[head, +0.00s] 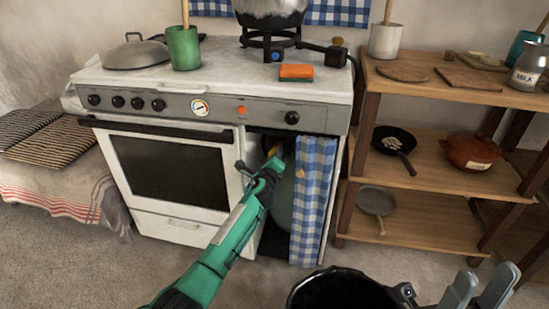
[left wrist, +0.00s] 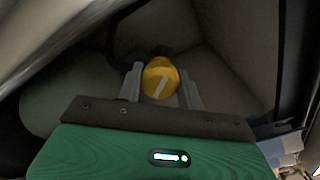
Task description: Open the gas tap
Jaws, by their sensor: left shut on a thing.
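The gas tap is a round yellow knob (left wrist: 160,72) with a pale slanted bar on its face, in the left wrist view. It sits between the two grey fingers of my left gripper (left wrist: 161,88), which is shut on it. In the head view my left gripper (head: 272,160) reaches into the dark cupboard opening at the right of the stove, and only a bit of yellow shows there. A pale grey-green gas bottle (head: 283,207) stands below it, partly hidden by my arm and the curtain. My right gripper (head: 482,288) is open and empty at the bottom right.
A blue checked curtain (head: 312,200) hangs at the right of the opening, close to my left gripper. The white stove (head: 185,215) has its oven door shut. A wooden shelf (head: 440,160) with pans stands at the right. A black round container (head: 345,290) is at the bottom.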

